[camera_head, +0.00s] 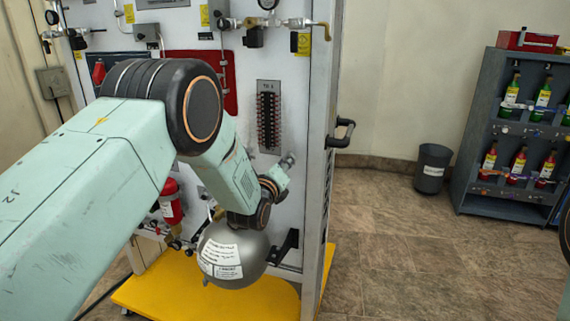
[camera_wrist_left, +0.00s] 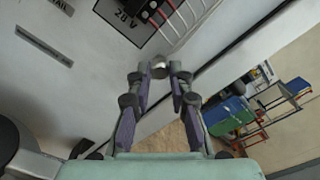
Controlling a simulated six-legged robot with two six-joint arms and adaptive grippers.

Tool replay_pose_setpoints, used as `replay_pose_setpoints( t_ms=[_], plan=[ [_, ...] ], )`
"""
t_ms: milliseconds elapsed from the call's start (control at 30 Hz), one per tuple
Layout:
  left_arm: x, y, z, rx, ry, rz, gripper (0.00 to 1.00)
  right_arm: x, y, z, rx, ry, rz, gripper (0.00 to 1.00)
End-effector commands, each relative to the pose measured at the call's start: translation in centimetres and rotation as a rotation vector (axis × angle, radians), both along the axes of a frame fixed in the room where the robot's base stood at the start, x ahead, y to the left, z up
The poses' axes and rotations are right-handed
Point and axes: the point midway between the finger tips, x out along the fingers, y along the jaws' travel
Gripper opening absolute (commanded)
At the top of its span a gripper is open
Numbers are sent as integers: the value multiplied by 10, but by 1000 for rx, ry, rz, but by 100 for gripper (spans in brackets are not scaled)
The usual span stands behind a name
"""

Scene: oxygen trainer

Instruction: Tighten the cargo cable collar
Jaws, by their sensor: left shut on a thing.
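My left arm reaches in from the left in the head view, and its gripper (camera_head: 280,174) is at the panel, just below the TB 6 terminal strip (camera_head: 269,115). In the left wrist view, the gripper's two fingertips (camera_wrist_left: 161,75) are shut on a small, round silver metal collar (camera_wrist_left: 159,67). The collar is close to the panel, beside a box marked 28 V (camera_wrist_left: 126,14) with several pale cables. How the collar is seated is hidden by the fingers. My right gripper is in neither view.
A grey sphere (camera_head: 230,265) with labels is below my wrist, by the yellow base (camera_head: 165,290). A black handle (camera_head: 340,133) sticks out at the panel's right edge. A bin (camera_head: 432,168) and a bottle rack (camera_head: 480,125) stand right; floor between is clear.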

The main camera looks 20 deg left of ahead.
Motion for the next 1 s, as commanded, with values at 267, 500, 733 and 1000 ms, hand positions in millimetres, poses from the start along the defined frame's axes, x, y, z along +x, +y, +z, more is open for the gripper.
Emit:
replay_pose_setpoints(
  t_ms=[267, 500, 733, 1000],
  plan=[
    [0, 1, 1, 8, -2, 2, 0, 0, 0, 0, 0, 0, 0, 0],
    [0, 1, 1, 7, -3, 1, 27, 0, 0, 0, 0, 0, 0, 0],
    [0, 0, 1, 7, -2, 1, 43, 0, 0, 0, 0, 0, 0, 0],
    [-1, 0, 0, 7, 0, 0, 43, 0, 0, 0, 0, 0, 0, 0]
  ],
)
